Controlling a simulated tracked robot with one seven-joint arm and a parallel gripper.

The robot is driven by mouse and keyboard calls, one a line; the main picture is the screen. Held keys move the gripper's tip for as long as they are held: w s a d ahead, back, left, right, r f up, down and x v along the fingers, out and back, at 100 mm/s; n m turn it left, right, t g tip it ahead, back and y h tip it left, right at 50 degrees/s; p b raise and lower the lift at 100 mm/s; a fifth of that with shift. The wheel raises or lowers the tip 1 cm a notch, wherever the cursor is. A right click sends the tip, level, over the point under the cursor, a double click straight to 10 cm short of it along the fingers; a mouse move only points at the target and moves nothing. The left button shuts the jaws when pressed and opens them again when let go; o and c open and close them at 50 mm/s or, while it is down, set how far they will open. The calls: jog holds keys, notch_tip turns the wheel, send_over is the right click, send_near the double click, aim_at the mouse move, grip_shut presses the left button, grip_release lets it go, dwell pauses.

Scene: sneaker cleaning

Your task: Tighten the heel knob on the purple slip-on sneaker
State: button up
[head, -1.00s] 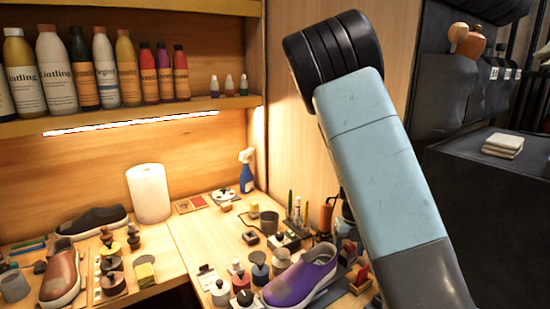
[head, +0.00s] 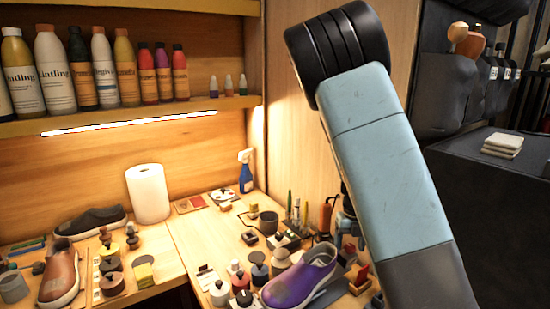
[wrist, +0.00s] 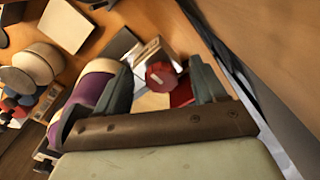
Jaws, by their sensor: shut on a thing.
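The purple slip-on sneaker (head: 298,281) stands on the right part of the bench in the head view, with a greyish patch near its toe. In the wrist view part of the sneaker (wrist: 92,88) shows beside the left finger. My gripper (wrist: 160,70) has its fingers on either side of a red faceted knob (wrist: 160,75) and is shut on it; the finger contact itself is not clear. In the head view my forearm hides most of the gripper, and the sneaker's heel lies close to it.
Several dark-topped jars (head: 258,268) crowd the sneaker's left side. A brown sneaker (head: 60,275), a paper roll (head: 148,193) and a blue spray bottle (head: 246,171) are farther left and back. A wooden panel (head: 312,130) rises behind my arm.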

aim_at(350, 246)
jog(key=shift+d+r, duration=0.1)
jog(key=shift+r, duration=0.3)
jog(key=shift+c, duration=0.7)
jog(key=shift+r, duration=1.2)
